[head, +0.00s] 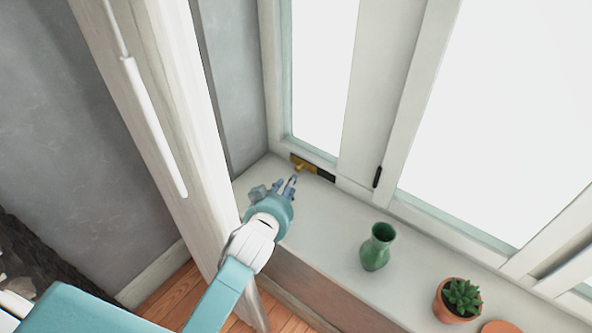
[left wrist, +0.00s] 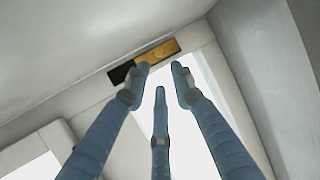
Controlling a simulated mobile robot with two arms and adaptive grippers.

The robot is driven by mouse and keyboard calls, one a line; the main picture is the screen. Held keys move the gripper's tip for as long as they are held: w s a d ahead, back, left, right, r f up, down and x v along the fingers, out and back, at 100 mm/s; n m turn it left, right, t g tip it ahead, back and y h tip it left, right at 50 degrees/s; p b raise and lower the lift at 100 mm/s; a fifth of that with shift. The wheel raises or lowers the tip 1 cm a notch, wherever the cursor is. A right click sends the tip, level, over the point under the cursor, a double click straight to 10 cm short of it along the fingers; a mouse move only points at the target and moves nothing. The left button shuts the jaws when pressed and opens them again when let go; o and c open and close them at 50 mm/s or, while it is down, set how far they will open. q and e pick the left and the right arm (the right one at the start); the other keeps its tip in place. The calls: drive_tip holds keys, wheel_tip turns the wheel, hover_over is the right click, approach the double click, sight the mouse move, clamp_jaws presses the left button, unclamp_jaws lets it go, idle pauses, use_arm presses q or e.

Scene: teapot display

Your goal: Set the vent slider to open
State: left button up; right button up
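The vent slider (head: 301,163) is a small gold piece on a dark strip (head: 326,176), low on the white window frame above the sill. The gold piece covers the left part of the strip in the head view. In the left wrist view the gold slider (left wrist: 160,52) and the dark strip (left wrist: 121,72) show upside down beyond my fingertips. My left gripper (head: 287,184) is just in front of the slider. Its fingers (left wrist: 159,78) are spread with nothing between them. I cannot tell whether a fingertip touches the slider. My right gripper is not in view.
On the sill (head: 325,222) to the right stand a green vase (head: 375,253) and a succulent in a terracotta pot (head: 458,301). A black window handle (head: 377,177) is on the frame. A white post (head: 165,120) rises at the left, close to my left arm.

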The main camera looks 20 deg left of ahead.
sight(298, 170)
use_arm(q)
drive_tip(key=x, duration=1)
drive_tip(key=shift+w+d+f+p, duration=0.1)
drive_tip(key=shift+d+f+p, duration=0.05)
drive_tip(key=shift+p, duration=0.2)
drive_tip(key=shift+c, duration=0.5)
clamp_jaws()
